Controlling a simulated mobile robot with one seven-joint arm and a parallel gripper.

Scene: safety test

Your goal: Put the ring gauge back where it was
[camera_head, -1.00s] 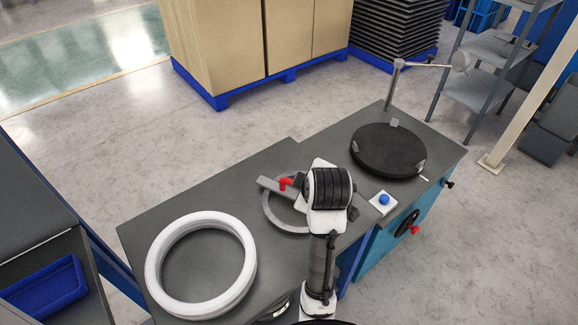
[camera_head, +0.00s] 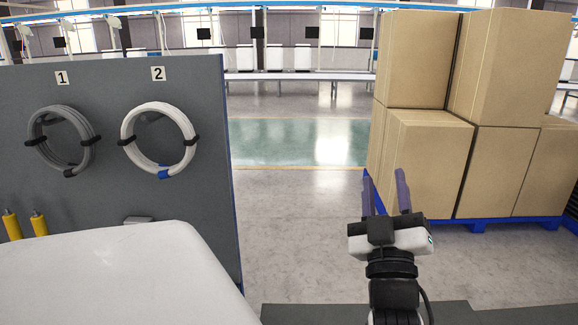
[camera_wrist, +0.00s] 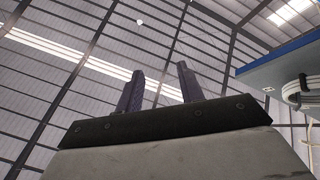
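No ring gauge shows in either view now. My gripper (camera_head: 385,192) is raised at the right of the middle in the head view, its two dark fingers pointing up. In the wrist view my gripper (camera_wrist: 159,88) has its fingers apart with nothing between them, only the roof behind. The work table's dark top (camera_head: 480,314) shows just as a strip along the bottom edge, so what lies on it is out of sight.
A grey upright board (camera_head: 100,85) at the left bears a grey cable coil (camera_head: 40,150) under label 1 and a white coil (camera_head: 130,145) under label 2. Stacked cartons (camera_head: 425,150) stand on a blue pallet (camera_head: 480,226) at the right. Open floor (camera_head: 300,240) lies between.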

